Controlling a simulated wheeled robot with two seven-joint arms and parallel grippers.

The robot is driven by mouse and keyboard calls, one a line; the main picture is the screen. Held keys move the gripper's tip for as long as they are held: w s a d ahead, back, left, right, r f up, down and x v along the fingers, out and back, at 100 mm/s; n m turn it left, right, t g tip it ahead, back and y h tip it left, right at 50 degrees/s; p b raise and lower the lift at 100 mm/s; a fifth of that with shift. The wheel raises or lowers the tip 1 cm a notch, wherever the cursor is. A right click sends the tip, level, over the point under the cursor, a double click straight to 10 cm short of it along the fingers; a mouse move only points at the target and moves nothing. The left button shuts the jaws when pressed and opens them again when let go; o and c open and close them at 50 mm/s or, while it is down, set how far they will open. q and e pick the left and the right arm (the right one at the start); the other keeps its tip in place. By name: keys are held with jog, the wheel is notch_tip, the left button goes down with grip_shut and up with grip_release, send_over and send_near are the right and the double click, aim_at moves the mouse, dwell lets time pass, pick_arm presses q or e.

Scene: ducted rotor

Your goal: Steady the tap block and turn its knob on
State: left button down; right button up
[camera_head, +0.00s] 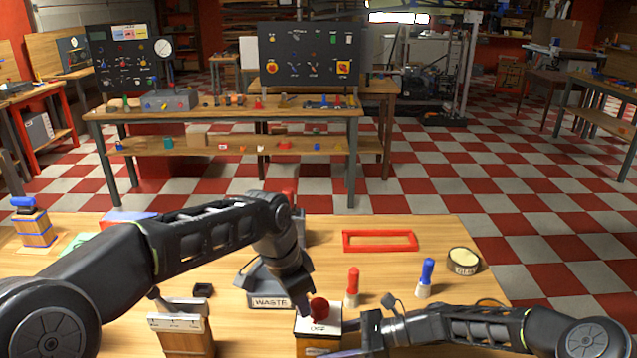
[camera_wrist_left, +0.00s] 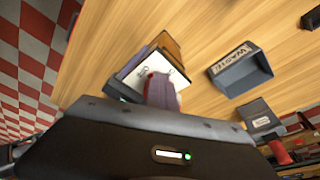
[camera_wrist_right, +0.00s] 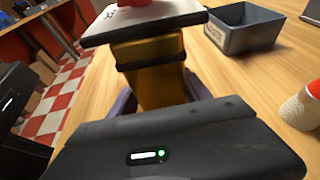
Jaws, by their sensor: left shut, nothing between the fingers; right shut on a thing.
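The tap block has a wooden body and a white top plate (camera_head: 326,326) with a red knob (camera_head: 319,309) on it. In the right wrist view its yellow-brown body (camera_wrist_right: 152,78) stands between the fingers of my right gripper (camera_wrist_right: 155,103), which is shut on it below the plate. My left gripper (camera_head: 306,305) points down at the knob and is shut with nothing between its fingers. In the left wrist view its fingertips (camera_wrist_left: 163,90) overlap the knob and hide most of it, so I cannot tell whether they touch it. The white plate (camera_wrist_left: 160,62) shows behind them.
A grey WASTE bin (camera_head: 268,301) stands just behind the block. A red peg-like piece (camera_head: 352,287) and a blue one (camera_head: 427,278) stand to the right. A red frame (camera_head: 380,241) and a round tub (camera_head: 464,261) lie further back. Bare wood surrounds the red frame.

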pick_arm(q)
jog(key=shift+w, duration=0.5)
jog(key=shift+a, duration=0.1)
dwell(0.3)
jog(key=shift+s+a, duration=0.1)
jog(key=shift+a, duration=0.3)
jog(key=shift+r, duration=0.1)
jog(key=shift+w+d+v, duration=0.1)
jog(key=shift+d+v, duration=0.1)
jog(key=shift+v, duration=0.75)
jog(key=shift+w+d+v, duration=0.15)
jog(key=shift+d+v, duration=0.05)
jog(key=shift+v, duration=0.75)
jog(key=shift+w+d+v, duration=0.1)
jog(key=shift+d+v, duration=0.1)
jog(key=shift+v, duration=0.7)
jog(key=shift+r, duration=0.2)
jog(key=s+d, duration=0.1)
jog(key=s+d+r, duration=0.1)
jog(key=shift+s, duration=0.25)
jog(key=shift+f, duration=0.1)
